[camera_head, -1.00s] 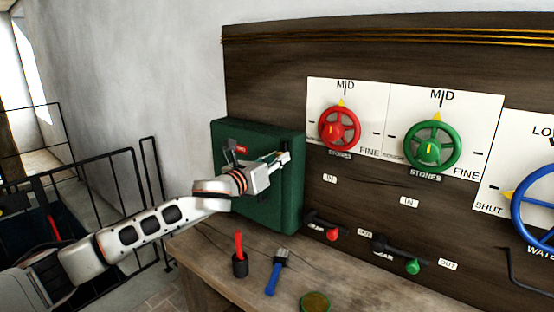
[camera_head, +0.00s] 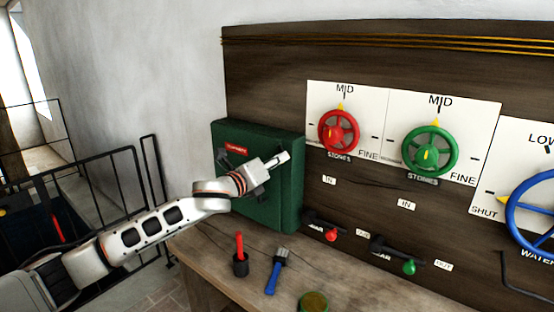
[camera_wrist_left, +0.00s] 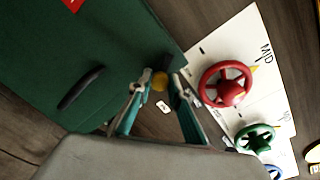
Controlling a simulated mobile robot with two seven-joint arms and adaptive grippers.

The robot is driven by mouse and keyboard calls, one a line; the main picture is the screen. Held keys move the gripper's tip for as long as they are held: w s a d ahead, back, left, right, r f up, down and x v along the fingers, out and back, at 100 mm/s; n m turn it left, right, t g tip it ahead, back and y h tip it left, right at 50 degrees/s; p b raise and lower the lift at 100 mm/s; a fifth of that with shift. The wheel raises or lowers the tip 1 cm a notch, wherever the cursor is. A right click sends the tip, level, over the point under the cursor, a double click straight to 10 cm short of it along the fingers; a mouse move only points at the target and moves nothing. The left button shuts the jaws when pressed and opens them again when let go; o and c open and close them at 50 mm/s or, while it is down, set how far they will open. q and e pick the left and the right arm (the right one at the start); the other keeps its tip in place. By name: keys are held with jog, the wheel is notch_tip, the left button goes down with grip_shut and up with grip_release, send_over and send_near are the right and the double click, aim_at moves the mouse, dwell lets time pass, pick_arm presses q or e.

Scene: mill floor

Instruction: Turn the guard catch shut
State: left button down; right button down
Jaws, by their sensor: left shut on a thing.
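The guard is a dark green box (camera_head: 285,195) on the board, with a red label (camera_head: 236,150) on its face. In the left wrist view a dark catch with a brass-coloured end (camera_wrist_left: 160,82) sits at the guard's edge. My left gripper (camera_head: 282,159) is at the guard's right side. Its fingers (camera_wrist_left: 158,90) are shut on the catch, one on each side in the wrist view. In the head view the gripper hides the catch, so its angle is hard to tell. A dark handle (camera_wrist_left: 80,88) is on the guard's face. My right gripper is not in view.
Right of the guard are a red handwheel (camera_head: 338,130), a green handwheel (camera_head: 430,151) and a blue one (camera_head: 535,203).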

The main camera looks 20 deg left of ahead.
pick_arm(q)
jog(key=n, duration=1.1)
jog(key=shift+a+g+h, duration=0.1)
jog(key=shift+g+h, duration=0.2)
jog(key=shift+n, duration=0.3)
jog(key=c, duration=1.9)
grip_release()
jog(key=v, duration=1.2)
